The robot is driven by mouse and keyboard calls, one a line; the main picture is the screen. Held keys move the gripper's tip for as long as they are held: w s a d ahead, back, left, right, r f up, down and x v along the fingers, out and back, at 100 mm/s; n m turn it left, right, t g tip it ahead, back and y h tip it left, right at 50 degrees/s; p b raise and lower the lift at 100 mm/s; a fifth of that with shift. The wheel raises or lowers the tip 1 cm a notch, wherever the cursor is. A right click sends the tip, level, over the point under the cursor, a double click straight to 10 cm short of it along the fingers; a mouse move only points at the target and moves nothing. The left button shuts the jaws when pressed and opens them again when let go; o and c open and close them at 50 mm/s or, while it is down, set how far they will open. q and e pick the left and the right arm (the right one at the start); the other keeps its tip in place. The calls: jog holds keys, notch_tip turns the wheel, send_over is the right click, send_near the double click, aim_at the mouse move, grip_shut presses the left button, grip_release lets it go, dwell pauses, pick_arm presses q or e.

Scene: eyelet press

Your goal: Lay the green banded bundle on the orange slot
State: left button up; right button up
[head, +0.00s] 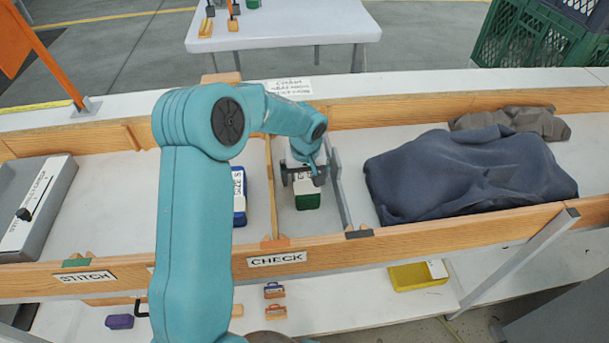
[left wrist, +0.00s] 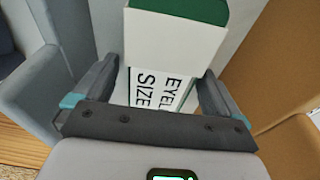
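The green banded bundle (head: 307,199), with a white lettered band, lies in the narrow bay behind the CHECK sign. It fills the middle of the left wrist view (left wrist: 180,45), its band reading "EYEL" and "SIZE". My left gripper (head: 305,178) reaches down over its far part; the fingers stand on either side and look open, wider than the bundle. They hide part of its sides. An orange mark (head: 275,243) sits on the front rail at the wooden divider, just left of the bundle; the slot itself is not clearly seen. My right gripper is not in view.
A blue bundle (head: 239,195) lies left of the wooden divider (head: 271,190). A grey metal plate (head: 341,190) stands right of the green bundle. A dark cloth heap (head: 468,175) fills the right bay. A grey tray (head: 45,205) is at the left. A yellow bin (head: 417,276) sits below.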

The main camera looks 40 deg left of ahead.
aim_at(305, 180)
pick_arm(q)
jog(key=shift+r+p, duration=0.25)
jog(key=shift+p, duration=0.05)
notch_tip(305, 180, up, 12)
jog(key=s+d+p, duration=0.1)
jog(key=shift+d+f, duration=0.2)
jog(key=shift+s, duration=0.1)
dwell(0.4)
